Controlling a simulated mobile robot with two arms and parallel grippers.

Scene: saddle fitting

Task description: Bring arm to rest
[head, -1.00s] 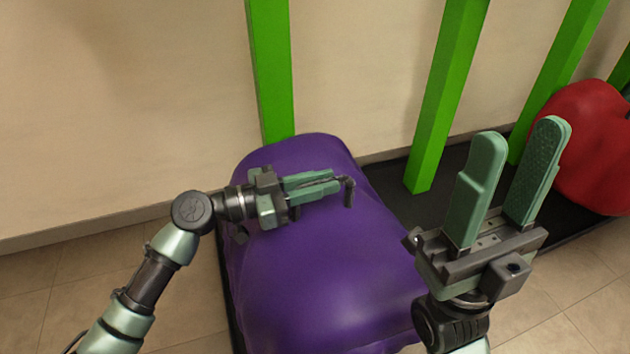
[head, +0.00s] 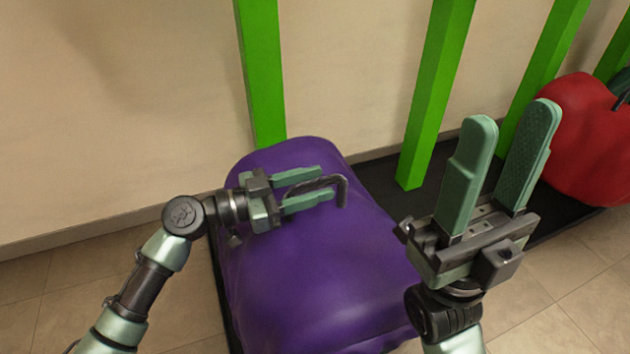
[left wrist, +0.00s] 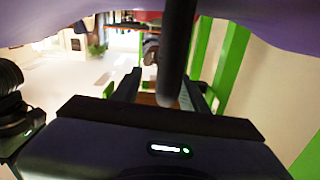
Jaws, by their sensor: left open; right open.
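My left gripper (head: 325,183) is open over the upper part of a large purple rounded body (head: 320,285). A thin dark bent rod (head: 343,190), like a hook or handle, lies between and just past its fingertips. In the left wrist view the dark rod (left wrist: 175,55) runs down between the two spread fingers, with purple surface above. I cannot tell whether the fingers touch the rod. My right gripper (head: 512,115) is open and empty, fingers pointing up, to the right of the purple body.
Green posts (head: 435,100) stand along the beige wall (head: 340,70) behind. A red rounded body (head: 585,140) with a dark part on top stands at the far right. A black base mat (head: 380,175) lies underneath. Tiled floor is free at the front right.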

